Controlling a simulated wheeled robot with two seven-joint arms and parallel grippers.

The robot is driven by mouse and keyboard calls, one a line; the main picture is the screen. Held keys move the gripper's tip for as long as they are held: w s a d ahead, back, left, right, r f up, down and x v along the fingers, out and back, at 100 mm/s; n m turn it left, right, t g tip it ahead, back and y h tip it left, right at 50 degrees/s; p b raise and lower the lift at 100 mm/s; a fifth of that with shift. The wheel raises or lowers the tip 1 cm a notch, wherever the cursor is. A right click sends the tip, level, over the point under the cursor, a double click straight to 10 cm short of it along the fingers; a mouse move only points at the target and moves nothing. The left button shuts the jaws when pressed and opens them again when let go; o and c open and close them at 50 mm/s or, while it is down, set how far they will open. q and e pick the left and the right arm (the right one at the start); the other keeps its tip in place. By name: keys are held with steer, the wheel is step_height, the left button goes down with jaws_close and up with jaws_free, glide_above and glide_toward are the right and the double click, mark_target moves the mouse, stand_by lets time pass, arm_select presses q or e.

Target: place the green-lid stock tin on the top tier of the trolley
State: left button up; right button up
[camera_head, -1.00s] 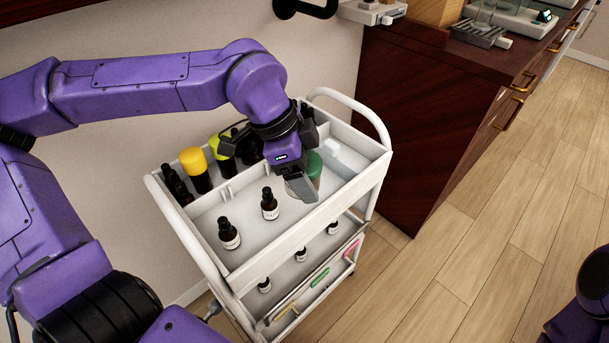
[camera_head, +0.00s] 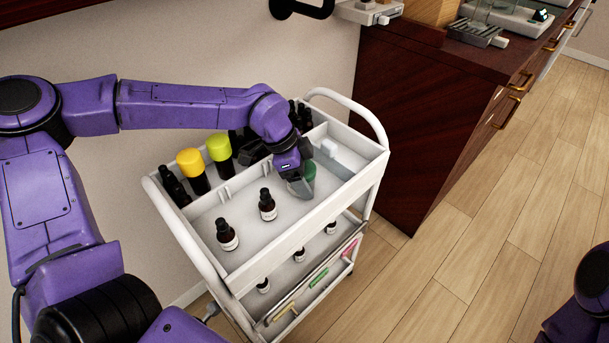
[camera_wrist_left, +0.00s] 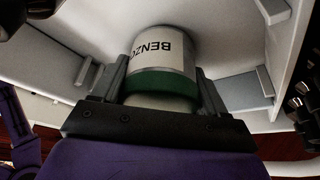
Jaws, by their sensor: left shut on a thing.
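The green-lid stock tin (camera_head: 310,171) is partly hidden behind my left gripper (camera_head: 299,184) in the head view. In the left wrist view the tin (camera_wrist_left: 165,48) shows a white label with dark "BENZO" lettering and a green band, between the two fingers. My left gripper (camera_wrist_left: 160,90) is shut on it. Tin and gripper are within the walls of the top tier of the white trolley (camera_head: 222,195), towards its right end. I cannot tell whether the tin touches the tier floor. My right gripper is not in view.
Two dark bottles with white labels, the nearer bottle (camera_head: 227,236) and another (camera_head: 267,205), stand on the top tier. Yellow-capped (camera_head: 193,170) and yellow-green-capped (camera_head: 220,150) bottles stand at its back. A lower tier holds small bottles. A dark wooden cabinet (camera_head: 400,130) stands right.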

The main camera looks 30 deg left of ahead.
arm_select(q)
steer(key=o, duration=1.1)
steer(key=shift+o, duration=0.2)
steer(key=p+v, duration=0.1)
steer(key=v, duration=1.1)
steer(key=shift+r, duration=0.1)
